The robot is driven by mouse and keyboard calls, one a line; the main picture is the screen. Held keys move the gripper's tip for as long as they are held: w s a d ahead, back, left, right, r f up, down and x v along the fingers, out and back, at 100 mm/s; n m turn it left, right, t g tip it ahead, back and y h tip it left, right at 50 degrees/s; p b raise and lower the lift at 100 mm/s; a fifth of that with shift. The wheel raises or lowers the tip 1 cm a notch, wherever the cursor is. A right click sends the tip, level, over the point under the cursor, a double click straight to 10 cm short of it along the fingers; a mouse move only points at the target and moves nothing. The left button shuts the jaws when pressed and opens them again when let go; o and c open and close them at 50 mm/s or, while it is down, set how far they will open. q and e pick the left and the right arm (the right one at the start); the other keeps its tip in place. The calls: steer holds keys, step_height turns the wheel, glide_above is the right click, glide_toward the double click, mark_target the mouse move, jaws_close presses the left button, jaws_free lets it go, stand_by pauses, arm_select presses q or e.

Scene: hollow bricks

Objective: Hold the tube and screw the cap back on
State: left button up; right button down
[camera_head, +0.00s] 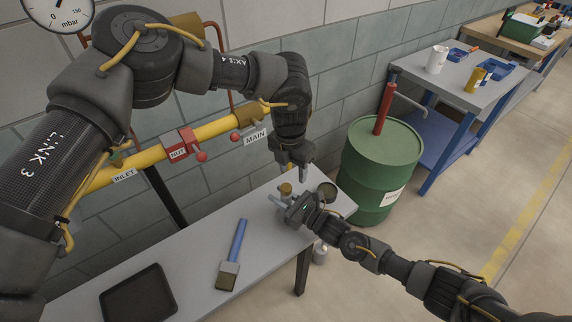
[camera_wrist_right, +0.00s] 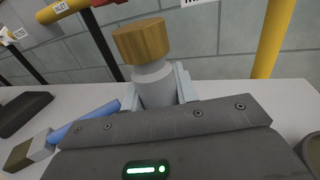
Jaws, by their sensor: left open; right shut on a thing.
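A grey tube (camera_wrist_right: 155,85) stands upright between the fingers of my right gripper (camera_wrist_right: 158,95), which is shut on it at the bench top. A golden-brown cap (camera_wrist_right: 143,40) sits on top of the tube; it also shows in the head view (camera_head: 286,189). I cannot tell whether the cap is threaded on. In the head view my right gripper (camera_head: 283,203) reaches in from the right. My left gripper (camera_head: 296,168) points down, open and empty, just above and beside the cap. The tube's lower part is hidden by my right gripper.
A brush with a blue handle (camera_head: 237,243) and a black tray (camera_head: 138,298) lie on the bench (camera_head: 195,270). A dark round dish (camera_head: 327,191) is right of the tube. Yellow pipes (camera_head: 219,126) run along the wall behind. A green drum (camera_head: 382,165) stands beyond the bench's end.

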mark_target(286, 187)
arm_select(q)
steer(key=n, duration=0.5)
steer(key=shift+w+a+r+n, duration=0.15)
steer(key=shift+a+r+n, duration=0.15)
steer(key=shift+r, duration=0.1)
steer(key=n, duration=0.2)
steer(key=shift+a+n, duration=0.2)
steer(key=shift+n, duration=0.1)
steer(key=n, duration=0.3)
steer(key=shift+a+r+n+y, duration=0.1)
steer(key=shift+a+n+y, duration=0.2)
steer(key=n, duration=0.3)
steer(key=shift+a+f, duration=0.1)
steer(key=shift+f, duration=3.95)
steer(key=shift+c, duration=0.2)
